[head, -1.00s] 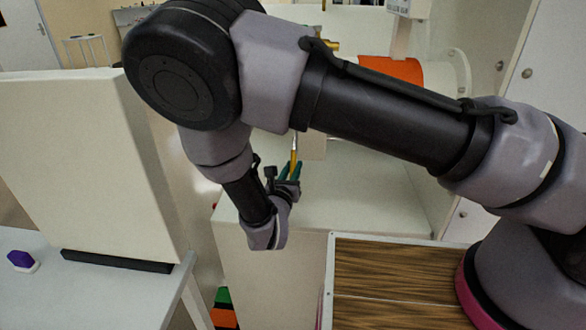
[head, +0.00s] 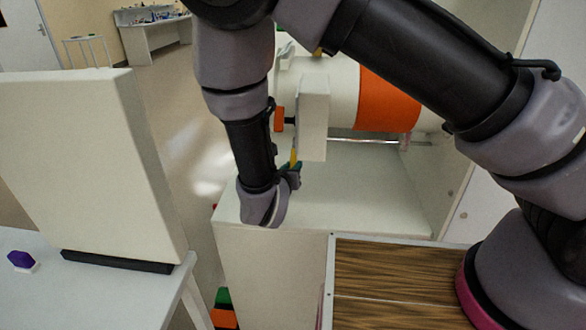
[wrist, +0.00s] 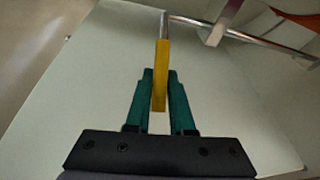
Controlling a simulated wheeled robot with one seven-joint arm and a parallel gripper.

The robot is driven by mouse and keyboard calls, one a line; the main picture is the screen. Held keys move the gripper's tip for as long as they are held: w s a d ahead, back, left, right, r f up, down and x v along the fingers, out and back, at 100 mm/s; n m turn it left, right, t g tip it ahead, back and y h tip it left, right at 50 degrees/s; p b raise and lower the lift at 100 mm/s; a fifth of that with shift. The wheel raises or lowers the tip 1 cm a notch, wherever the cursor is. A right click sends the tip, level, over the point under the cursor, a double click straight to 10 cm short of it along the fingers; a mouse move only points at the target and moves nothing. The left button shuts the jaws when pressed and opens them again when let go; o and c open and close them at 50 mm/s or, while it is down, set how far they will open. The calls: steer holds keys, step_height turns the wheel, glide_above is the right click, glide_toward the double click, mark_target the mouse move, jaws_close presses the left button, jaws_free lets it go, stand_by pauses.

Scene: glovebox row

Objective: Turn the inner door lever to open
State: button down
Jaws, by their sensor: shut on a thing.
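The inner door lever has a yellow grip (wrist: 161,65) on a thin metal shaft (wrist: 165,24), seen in the wrist view. In the head view a small part of the yellow grip (head: 294,156) shows beside a white block. My gripper (wrist: 160,84) has teal fingers on both sides of the yellow grip and is shut on its lower part. In the head view my gripper (head: 292,170) is partly hidden by my own wrist. The grip points down towards the gripper in the wrist view. The inner door itself is not clearly visible.
A white cylinder with an orange band (head: 386,98) lies above the white bench top (head: 350,195). A white upright block (head: 313,118) stands close to my gripper. A wood-grained top (head: 400,280) is in front. A white panel (head: 90,160) stands on the left table.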

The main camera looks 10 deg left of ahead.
steer(key=shift+s+r+g, duration=0.25)
steer(key=shift+r+g, duration=0.25)
steer(key=shift+g, duration=0.2)
steer(key=shift+s+r+g, duration=0.25)
steer(key=shift+r+g, duration=0.2)
steer(key=shift+g, duration=0.25)
steer(key=c, duration=0.8)
jaws_free()
steer(key=shift+s+r, duration=0.1)
steer(key=v, duration=1)
steer(key=shift+s+r, duration=0.2)
steer(key=shift+s, duration=0.05)
steer(key=shift+d+f, duration=0.1)
